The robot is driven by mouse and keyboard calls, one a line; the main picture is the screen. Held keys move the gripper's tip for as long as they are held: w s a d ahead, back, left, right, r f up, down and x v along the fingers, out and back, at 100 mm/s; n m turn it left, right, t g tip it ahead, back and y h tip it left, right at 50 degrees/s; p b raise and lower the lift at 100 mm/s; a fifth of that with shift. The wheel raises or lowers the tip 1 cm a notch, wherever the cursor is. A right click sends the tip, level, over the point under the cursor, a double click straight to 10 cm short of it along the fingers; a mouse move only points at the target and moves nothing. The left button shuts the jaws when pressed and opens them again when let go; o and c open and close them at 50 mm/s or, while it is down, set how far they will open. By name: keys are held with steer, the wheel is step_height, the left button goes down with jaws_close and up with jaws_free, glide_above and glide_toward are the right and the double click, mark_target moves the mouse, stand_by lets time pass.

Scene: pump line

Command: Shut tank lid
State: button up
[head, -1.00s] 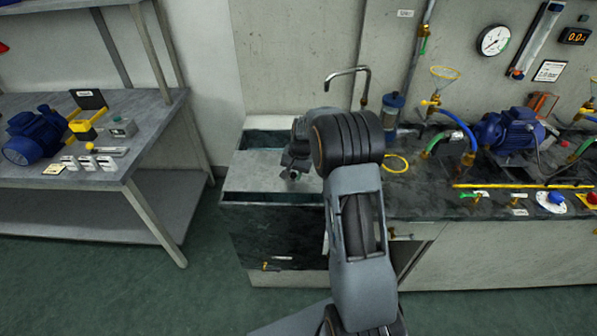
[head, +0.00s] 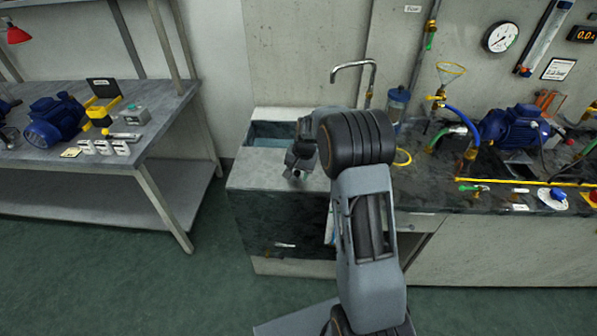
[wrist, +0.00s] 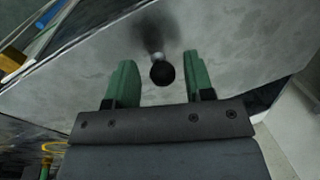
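The tank (head: 290,238) stands at the left end of the counter. Its flat grey lid (head: 255,172) covers the front part of the top, and a strip with water (head: 270,136) is open behind it. The lid also fills much of the wrist view (wrist: 235,60). A round black knob (wrist: 162,73) stands on the lid between my two green fingertips. My gripper (wrist: 160,70) is open, with a visible gap on each side of the knob. In the head view my gripper (head: 297,174) is low over the lid, partly hidden by my arm.
A tap (head: 352,72) arches behind the tank. A workbench (head: 100,155) stands left, with free floor between.

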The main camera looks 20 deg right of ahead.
steer(key=shift+o, duration=0.3)
steer(key=shift+w, duration=0.1)
steer(key=shift+d+r, duration=0.1)
steer(key=shift+r, duration=0.45)
step_height(320, 180, up, 12)
steer(key=s+d, duration=0.1)
steer(key=d, duration=0.1)
steer(key=shift+s+r, duration=0.25)
steer(key=s+a+r+n+t+h+p, duration=0.1)
steer(key=s+a+r+n+p, duration=0.1)
steer(key=s, duration=1)
steer(key=s+a+r+n+t+p, duration=0.1)
steer(key=s+a+n, duration=0.3)
steer(key=s, duration=0.9)
steer(key=shift+a+r+n+h+p, duration=0.35)
steer(key=shift+r+n+h, duration=0.05)
steer(key=shift+r, duration=0.1)
